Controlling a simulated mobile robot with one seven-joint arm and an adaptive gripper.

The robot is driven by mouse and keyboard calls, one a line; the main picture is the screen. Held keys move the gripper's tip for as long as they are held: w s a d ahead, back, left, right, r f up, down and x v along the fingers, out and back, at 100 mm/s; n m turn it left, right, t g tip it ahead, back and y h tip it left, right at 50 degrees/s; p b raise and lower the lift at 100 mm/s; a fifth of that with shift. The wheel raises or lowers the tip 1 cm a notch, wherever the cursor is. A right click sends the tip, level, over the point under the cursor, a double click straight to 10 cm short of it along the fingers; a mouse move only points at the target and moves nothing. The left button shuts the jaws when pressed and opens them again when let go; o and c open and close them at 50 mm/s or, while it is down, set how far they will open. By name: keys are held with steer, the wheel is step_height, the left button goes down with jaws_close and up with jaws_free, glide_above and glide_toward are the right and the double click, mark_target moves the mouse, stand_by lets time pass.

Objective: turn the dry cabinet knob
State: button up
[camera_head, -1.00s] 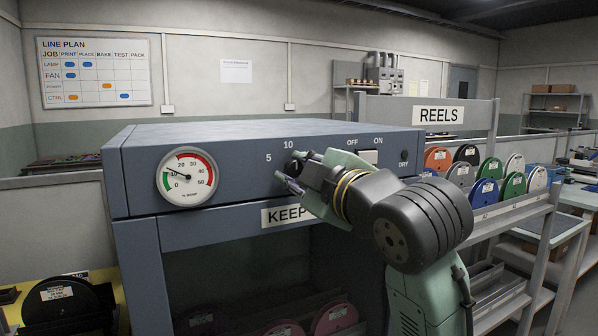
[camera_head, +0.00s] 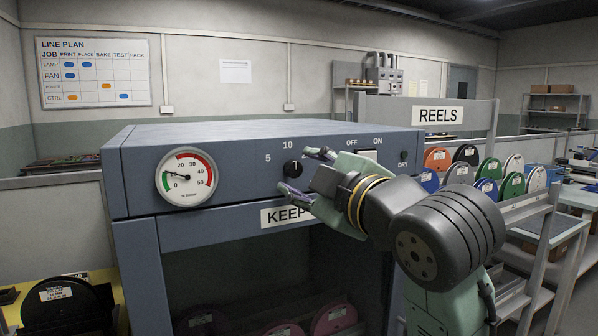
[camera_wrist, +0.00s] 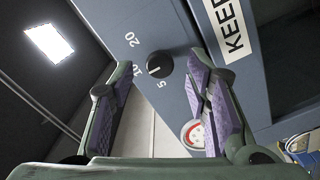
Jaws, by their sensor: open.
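The dry cabinet (camera_head: 140,170) is a blue-grey box with an open lower bay. Its black knob (camera_head: 293,169) with a white pointer line sits on the front panel, near the printed 5 and 10. In the wrist view the knob (camera_wrist: 159,64) lies ahead of and between my finger pads, its line pointing between the 5 and 10 marks. My gripper (camera_head: 302,171) is open, its fingers spread above and below the knob and a little to its right in the head view. The gripper also shows in the wrist view (camera_wrist: 164,98), with nothing between its purple pads.
A round gauge (camera_head: 187,176) is left of the knob; a switch (camera_head: 366,155) under OFF and ON is to its right. A KEEP label (camera_head: 283,215) is below. Reels on a rack (camera_head: 478,170) stand right of the cabinet.

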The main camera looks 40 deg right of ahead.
steer(key=v, duration=0.9)
steer(key=shift+s, duration=0.15)
